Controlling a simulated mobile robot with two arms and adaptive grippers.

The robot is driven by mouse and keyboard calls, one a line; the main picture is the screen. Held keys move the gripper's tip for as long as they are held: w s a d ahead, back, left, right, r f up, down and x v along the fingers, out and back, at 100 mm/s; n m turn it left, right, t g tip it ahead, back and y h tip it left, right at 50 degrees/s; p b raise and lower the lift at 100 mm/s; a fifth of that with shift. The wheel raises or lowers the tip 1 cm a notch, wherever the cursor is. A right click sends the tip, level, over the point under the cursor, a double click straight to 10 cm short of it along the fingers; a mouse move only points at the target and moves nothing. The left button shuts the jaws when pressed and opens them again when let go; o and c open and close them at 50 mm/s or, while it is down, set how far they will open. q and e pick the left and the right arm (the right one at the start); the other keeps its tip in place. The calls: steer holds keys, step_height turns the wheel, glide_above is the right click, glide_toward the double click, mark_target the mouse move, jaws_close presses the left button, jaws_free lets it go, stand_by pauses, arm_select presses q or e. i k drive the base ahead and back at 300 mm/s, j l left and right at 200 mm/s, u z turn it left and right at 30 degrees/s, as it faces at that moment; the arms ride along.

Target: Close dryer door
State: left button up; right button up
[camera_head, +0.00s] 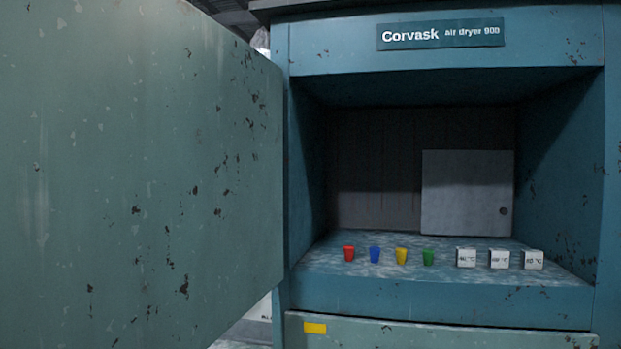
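The dryer (445,308) is a worn blue-green cabinet labelled "Corvask air dryer 900". Its chamber is open and faces me. The dryer door (150,190) is a large flat green panel with chipped paint. It stands swung open on the left, meets the cabinet near its left front edge, and fills the left part of the view. I see no handle on the visible face of the door. Neither my left nor my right gripper is in view.
A grey panel (465,193) is at the back. A yellow sticker (315,328) marks the lower front.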

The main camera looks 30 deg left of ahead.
mark_target(141, 141)
steer(key=k+j+u, duration=0.15)
steer(key=u, duration=0.35)
steer(key=j+u, duration=0.45)
steer(key=k+j+u, duration=0.1)
steer(key=u, duration=0.4)
steer(key=j+u, duration=0.5)
steer(key=i+j+z, duration=0.1)
steer(key=z, duration=0.15)
steer(key=j+z, duration=0.3)
steer(key=i+j+z, duration=0.2)
steer(key=z, duration=0.3)
steer(key=i+j+z, duration=0.15)
steer(key=z, duration=0.35)
steer(key=j+z, duration=0.5)
steer(key=i+l, duration=0.05)
steer(key=l, duration=0.05)
